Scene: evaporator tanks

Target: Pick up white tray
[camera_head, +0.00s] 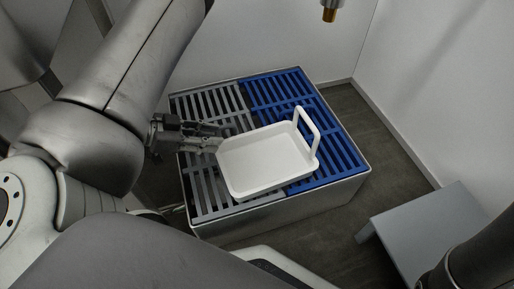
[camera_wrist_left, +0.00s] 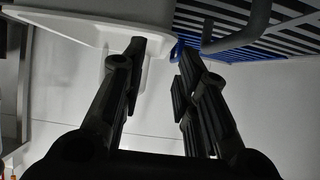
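The white tray (camera_head: 262,163) rests on the slatted top of a metal tank. It is a shallow rectangular tray with an upright loop handle (camera_head: 307,131) at its right end. My left gripper (camera_head: 217,139) is at the tray's left end, and its fingertips overlap the tray's edge there. In the left wrist view, its two fingers (camera_wrist_left: 162,48) are apart, with a gap between them. The white tray (camera_wrist_left: 75,28) is at upper left there, with a white handle part beside and behind the left finger. I cannot tell whether they touch. My right gripper is out of view.
The tank (camera_head: 281,218) has grey slats (camera_head: 212,103) on the left and blue slats (camera_head: 275,88) on the right. A grey low table (camera_head: 436,232) stands at right. White walls close in the back and right. A brass-tipped nozzle (camera_head: 329,14) hangs above.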

